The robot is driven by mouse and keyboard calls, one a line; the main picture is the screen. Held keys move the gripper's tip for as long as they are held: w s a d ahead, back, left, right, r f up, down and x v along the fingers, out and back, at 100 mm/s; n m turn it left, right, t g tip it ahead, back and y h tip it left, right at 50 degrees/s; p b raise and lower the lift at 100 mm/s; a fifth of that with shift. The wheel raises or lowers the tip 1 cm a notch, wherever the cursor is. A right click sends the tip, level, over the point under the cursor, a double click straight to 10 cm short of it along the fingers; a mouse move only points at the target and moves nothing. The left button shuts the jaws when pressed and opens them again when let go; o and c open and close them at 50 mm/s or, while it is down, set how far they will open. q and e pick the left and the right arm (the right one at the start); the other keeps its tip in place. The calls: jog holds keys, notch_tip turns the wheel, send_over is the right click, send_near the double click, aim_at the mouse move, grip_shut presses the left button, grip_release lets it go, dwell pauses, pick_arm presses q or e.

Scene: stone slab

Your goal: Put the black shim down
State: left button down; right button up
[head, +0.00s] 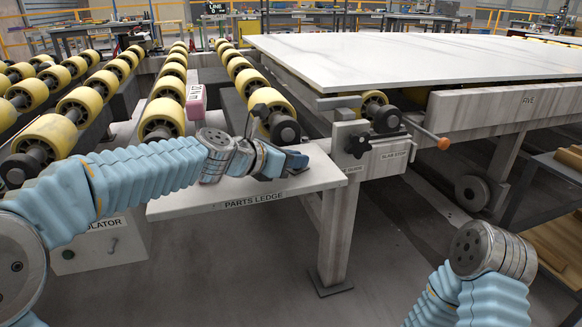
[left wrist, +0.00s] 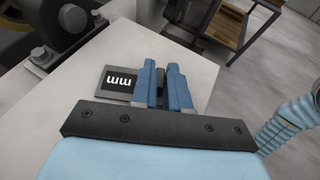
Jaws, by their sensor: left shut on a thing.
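The black shim (left wrist: 118,82) is a flat dark plate with white markings; in the left wrist view it sticks out to the left of the fingers. My left gripper (left wrist: 162,88) is shut on it, low over the white parts ledge (left wrist: 190,65). In the head view my left gripper (head: 284,163) is over the right part of the parts ledge (head: 215,199), and the shim is hard to make out there. I cannot tell whether the shim touches the ledge. My right arm shows at the lower right of the head view, but its gripper is out of frame.
A pink labelled block (head: 196,103) stands behind the ledge beside the yellow rollers (head: 163,117). The slab stop (head: 354,146) with its orange-tipped lever is just right of the ledge. A large pale slab (head: 420,60) lies behind. The ledge's left part is bare.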

pick_arm(q)
jog(key=shift+r, duration=0.1)
jog(key=shift+f, duration=0.2)
jog(key=c, duration=1.1)
grip_release()
jog(key=shift+r, duration=0.1)
jog(key=shift+r, duration=0.2)
jog(key=p+v, duration=0.2)
jog(key=v, duration=1)
